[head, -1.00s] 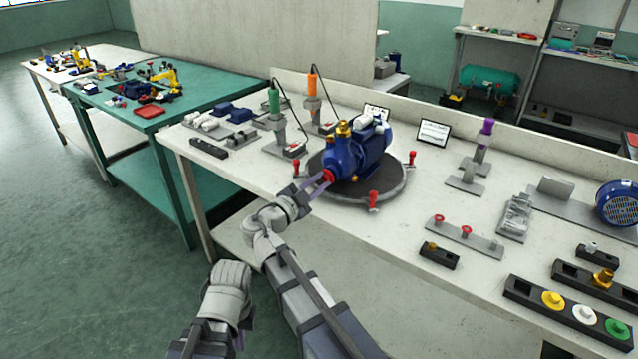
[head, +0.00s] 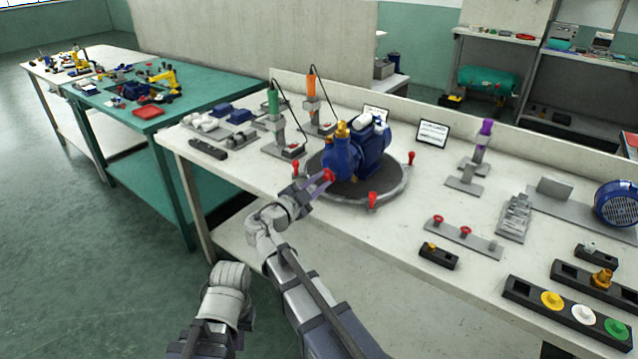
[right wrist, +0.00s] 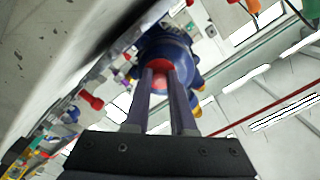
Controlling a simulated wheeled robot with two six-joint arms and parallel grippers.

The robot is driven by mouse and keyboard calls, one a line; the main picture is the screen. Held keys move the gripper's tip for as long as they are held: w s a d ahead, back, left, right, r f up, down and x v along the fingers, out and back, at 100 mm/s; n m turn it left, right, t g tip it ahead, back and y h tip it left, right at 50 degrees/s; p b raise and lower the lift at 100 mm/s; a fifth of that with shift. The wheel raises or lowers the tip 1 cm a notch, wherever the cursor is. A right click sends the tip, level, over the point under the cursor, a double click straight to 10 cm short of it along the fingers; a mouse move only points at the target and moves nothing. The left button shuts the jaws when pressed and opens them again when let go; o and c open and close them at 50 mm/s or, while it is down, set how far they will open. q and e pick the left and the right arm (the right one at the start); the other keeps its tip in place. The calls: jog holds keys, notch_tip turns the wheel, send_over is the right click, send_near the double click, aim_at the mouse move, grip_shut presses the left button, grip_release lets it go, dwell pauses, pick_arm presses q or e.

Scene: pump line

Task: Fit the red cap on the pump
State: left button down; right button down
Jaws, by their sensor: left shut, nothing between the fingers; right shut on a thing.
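The blue pump (head: 343,160) with a brass fitting on top stands on a round dark turntable (head: 382,190). My right gripper (head: 322,181) is shut on the red cap (head: 329,175) at the pump's lower front. In the right wrist view, the right gripper's fingers (right wrist: 162,85) hold the red cap (right wrist: 160,66) in front of the blue pump body (right wrist: 165,45). The cap is at or very close to the pump's front; I cannot tell whether it is seated. Of my left arm only folded links show at the lower left; its fingers are not visible.
Red knobs (head: 372,200) ring the turntable. Green (head: 273,101) and orange (head: 311,88) tools stand behind left. A rack with red handwheels (head: 465,236) and a tray of coloured caps (head: 540,310) lie to the right. The table's front strip is mostly clear.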

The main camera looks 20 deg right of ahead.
jog(key=c, duration=0.7)
grip_release()
